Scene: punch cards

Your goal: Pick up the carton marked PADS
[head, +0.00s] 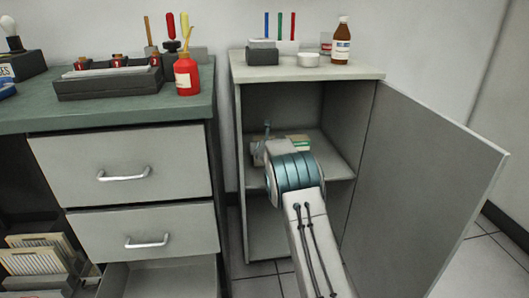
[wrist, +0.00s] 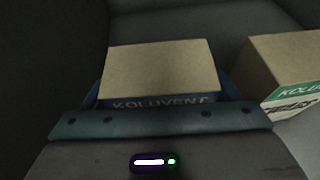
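A tan carton (wrist: 160,68) with a dark blue band reading KOLUVENT is directly in front of my gripper (wrist: 160,92) in the wrist view. Blue finger parts show at its left and right sides; whether they touch it is hidden. A second tan carton (wrist: 290,62) with a green band and partly cut-off lettering stands to the right. I cannot read PADS on either carton. In the head view, my arm reaches into the open cabinet, and a green-marked carton (head: 300,142) shows on the shelf beyond my wrist.
The cabinet (head: 240,140) has a shelf, side walls close around my arm, and a door (head: 420,180) swung open to the right. A brown bottle (head: 341,45) and white bowl (head: 308,59) stand on top. A drawer (head: 165,280) is open at lower left.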

